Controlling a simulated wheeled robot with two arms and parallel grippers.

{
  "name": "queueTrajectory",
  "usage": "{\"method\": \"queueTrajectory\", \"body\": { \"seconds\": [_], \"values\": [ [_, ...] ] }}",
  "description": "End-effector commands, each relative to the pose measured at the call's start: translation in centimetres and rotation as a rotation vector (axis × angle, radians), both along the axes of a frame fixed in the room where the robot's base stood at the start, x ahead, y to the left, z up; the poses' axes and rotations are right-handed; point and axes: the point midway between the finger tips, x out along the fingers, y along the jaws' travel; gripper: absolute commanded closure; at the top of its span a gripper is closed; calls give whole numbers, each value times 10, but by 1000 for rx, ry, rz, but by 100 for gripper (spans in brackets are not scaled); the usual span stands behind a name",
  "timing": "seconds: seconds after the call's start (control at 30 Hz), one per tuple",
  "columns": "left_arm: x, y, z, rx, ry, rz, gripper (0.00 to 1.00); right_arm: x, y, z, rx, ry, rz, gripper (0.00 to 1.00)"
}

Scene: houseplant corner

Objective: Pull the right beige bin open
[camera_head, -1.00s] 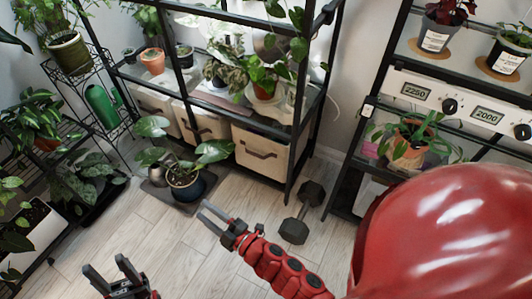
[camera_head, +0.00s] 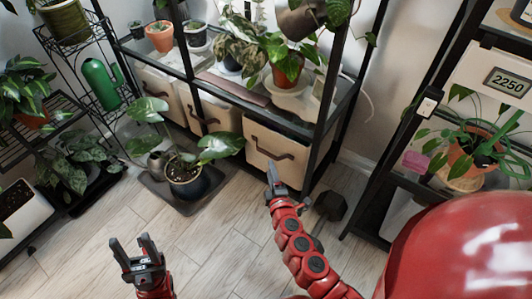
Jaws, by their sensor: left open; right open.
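The right beige bin (camera_head: 258,142) sits on the low level of the black shelf rack, with a dark curved handle (camera_head: 274,151) on its front. It looks closed. My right gripper (camera_head: 273,168) is just in front of and below that handle, apparently seen edge-on. I cannot tell from this view whether it touches the handle. My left gripper (camera_head: 133,246) is open and empty above the floor at the lower left, well away from the bins.
Two other beige bins stand to the left, the middle one (camera_head: 215,116) and the left one (camera_head: 160,90). A potted plant (camera_head: 190,184) stands on a dark mat before them. A dark dumbbell (camera_head: 331,206) lies right of my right arm. Wood floor (camera_head: 205,245) is clear between my arms.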

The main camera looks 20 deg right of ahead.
Motion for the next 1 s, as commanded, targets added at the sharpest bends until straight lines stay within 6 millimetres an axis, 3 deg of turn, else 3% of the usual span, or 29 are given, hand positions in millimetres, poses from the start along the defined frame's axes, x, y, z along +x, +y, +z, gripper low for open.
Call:
{"method": "queueTrajectory", "body": {
  "seconds": [0.2, 0.43, 0.87, 1.0],
  "values": [
    [1, -2, -6, 12, 1, -6, 50, 48, -6, -7, 0, -3, -3, 55],
    [2, -4, -11, 24, 2, -12, 50, 81, -9, -12, 1, -1, 0, 55],
    [2, -5, -11, 28, 4, -14, 50, 91, -11, -13, 1, 0, 0, 55],
    [2, -5, -11, 28, 4, -14, 50, 91, -11, -13, 1, 0, 0, 79]
  ]
}}
